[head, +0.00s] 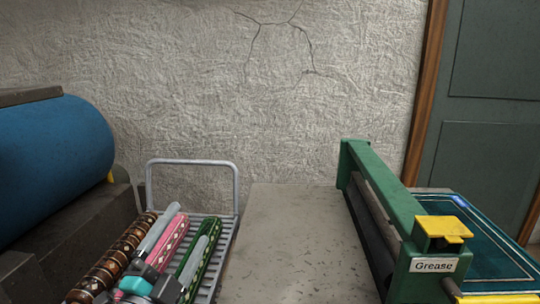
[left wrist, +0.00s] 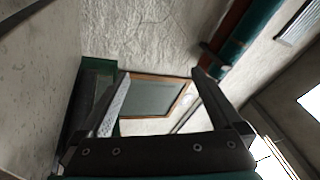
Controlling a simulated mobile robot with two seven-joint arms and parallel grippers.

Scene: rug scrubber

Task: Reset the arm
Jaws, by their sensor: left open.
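My left gripper (head: 188,225) shows at the lower left of the head view, with its two grey fingers spread and pointing up and to the right. In the left wrist view the same gripper (left wrist: 160,75) is open, with nothing between its fingers. In the head view it overlaps rolled rugs on a cart; I cannot tell how far above them it is. The rugs are a brown patterned roll (head: 112,256), a pink roll (head: 170,242) and a green roll (head: 212,248). My right gripper is not in view.
The grey cart (head: 236,185) has a raised handle by the wall. A large blue cylinder (head: 50,160) stands at left. A green machine (head: 385,190) labelled "Grease" stands at right, with a yellow part (head: 443,228) on it. Bare grey floor (head: 290,235) lies between cart and machine.

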